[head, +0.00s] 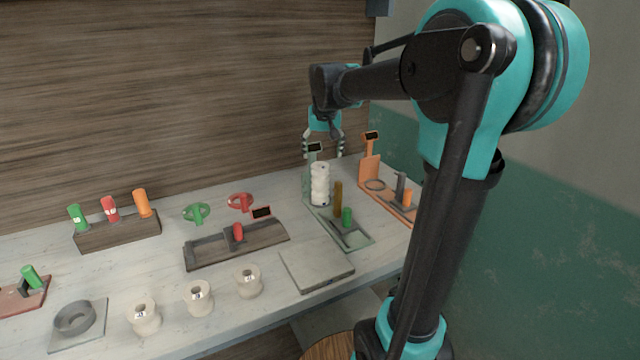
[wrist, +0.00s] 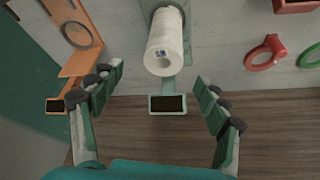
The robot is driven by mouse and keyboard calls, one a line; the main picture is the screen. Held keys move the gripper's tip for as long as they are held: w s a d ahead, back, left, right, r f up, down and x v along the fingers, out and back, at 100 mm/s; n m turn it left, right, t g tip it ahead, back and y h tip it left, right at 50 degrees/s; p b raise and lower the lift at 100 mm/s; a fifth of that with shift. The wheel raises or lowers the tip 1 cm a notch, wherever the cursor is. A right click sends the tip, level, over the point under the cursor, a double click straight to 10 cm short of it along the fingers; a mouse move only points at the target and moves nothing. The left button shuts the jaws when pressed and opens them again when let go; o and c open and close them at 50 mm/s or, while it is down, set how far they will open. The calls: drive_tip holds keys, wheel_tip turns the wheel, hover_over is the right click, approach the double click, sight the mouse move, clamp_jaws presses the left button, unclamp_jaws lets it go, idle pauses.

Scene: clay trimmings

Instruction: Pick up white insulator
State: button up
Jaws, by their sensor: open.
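A tall white ribbed insulator (head: 320,185) stands upright on a pale green stand (head: 357,243) at the right of the bench. In the wrist view the white insulator (wrist: 166,50) is seen from its end, with a small dark mark on it. My gripper (head: 324,147) is open and empty, above the insulator and close to its top. In the wrist view my gripper's fingers (wrist: 160,78) are spread to either side, with the insulator's near end between and just beyond the fingertips. I cannot tell the exact gap.
An orange stand (head: 370,168) with a ring is close on the right. A brown peg (head: 338,194) and a green peg (head: 347,216) are beside the insulator. The wood wall is behind.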

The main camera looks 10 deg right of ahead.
sight(320, 165)
drive_tip(key=shift+a+x, duration=0.15)
drive_tip(key=shift+x, duration=1.65)
drive_tip(key=shift+a+x, duration=0.1)
drive_tip(key=shift+x, duration=1.7)
clamp_jaws()
